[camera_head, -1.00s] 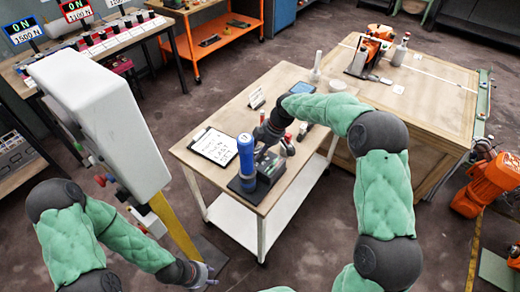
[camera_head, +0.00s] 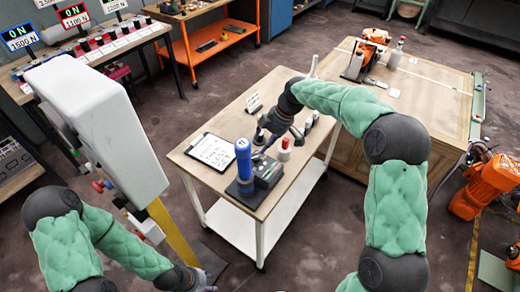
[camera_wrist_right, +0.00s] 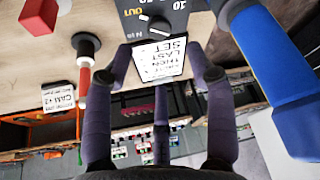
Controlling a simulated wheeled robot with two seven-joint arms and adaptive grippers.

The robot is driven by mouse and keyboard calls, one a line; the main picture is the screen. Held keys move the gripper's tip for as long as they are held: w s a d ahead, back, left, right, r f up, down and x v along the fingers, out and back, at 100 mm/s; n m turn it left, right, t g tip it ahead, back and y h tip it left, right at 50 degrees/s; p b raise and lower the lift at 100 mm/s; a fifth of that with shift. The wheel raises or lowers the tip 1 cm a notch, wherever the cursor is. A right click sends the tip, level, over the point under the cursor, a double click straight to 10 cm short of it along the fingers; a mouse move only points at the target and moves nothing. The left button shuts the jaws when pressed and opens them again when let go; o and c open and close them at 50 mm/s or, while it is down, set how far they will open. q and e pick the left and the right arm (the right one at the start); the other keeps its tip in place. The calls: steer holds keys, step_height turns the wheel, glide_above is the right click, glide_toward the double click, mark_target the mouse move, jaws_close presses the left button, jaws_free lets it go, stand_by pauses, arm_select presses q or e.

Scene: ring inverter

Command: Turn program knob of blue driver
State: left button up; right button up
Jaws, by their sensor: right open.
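The blue driver (camera_head: 244,158) stands upright at the front of the cart, beside a dark control box (camera_head: 268,172). In the right wrist view the blue driver (camera_wrist_right: 275,70) is at the right. The box's knob (camera_wrist_right: 160,27) shows at top centre, a dark knob with a light pointer line, near a "10" and "OUT" marking. My right gripper (camera_head: 262,146) is just above and behind the box.
A clipboard with a note (camera_head: 213,150) lies left of the driver. A white-and-red cylinder (camera_head: 284,150) stands right of the box. A small sign (camera_head: 254,104) stands further back. A white panel (camera_head: 100,120) rises at the left. A wooden bench (camera_head: 430,90) is at the right.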

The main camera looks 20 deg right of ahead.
steer(key=shift+v, duration=2.05)
